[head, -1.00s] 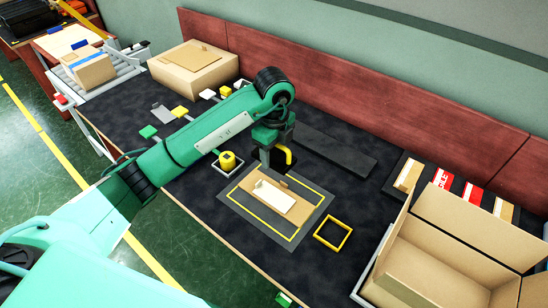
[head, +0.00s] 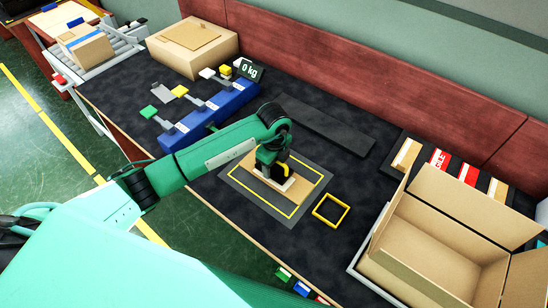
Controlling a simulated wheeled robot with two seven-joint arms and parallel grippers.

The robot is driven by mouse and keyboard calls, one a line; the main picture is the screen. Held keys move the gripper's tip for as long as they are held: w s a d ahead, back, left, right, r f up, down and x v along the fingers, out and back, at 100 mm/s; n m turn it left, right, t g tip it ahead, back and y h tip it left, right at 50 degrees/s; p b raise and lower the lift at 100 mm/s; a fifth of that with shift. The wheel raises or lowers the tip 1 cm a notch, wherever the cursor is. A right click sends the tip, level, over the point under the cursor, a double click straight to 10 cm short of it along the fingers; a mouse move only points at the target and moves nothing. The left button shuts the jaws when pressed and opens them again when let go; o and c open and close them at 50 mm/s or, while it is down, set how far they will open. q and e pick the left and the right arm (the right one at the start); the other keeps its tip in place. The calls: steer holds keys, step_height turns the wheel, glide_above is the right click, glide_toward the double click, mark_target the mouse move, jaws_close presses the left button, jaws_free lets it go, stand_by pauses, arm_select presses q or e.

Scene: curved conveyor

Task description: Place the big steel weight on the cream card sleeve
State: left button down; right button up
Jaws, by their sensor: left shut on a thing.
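My left gripper (head: 272,168) is low over the dark mat with the yellow outline (head: 234,177). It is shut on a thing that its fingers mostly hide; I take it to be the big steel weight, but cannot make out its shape. A yellow part shows at the gripper's right side. The cream card sleeve (head: 294,184) lies on a tan card piece (head: 301,191) on the mat, directly below the gripper and partly hidden by it. I cannot tell whether the held thing touches the sleeve. My right gripper is not in view.
A blue rack (head: 236,98) and a 0 kg display (head: 250,70) stand behind my left arm. A yellow square frame (head: 331,210) lies right of the mat. An open carton (head: 440,240) stands at the right, a closed box (head: 192,47) at the back left. A dark slab (head: 325,125) lies behind.

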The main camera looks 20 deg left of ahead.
arm_select(q)
steer(key=shift+f, duration=0.9)
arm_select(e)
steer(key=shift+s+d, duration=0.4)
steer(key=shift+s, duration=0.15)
arm_select(q)
steer(key=shift+f, duration=0.1)
steer(key=c, duration=0.8)
jaws_free()
steer(key=shift+f, duration=0.1)
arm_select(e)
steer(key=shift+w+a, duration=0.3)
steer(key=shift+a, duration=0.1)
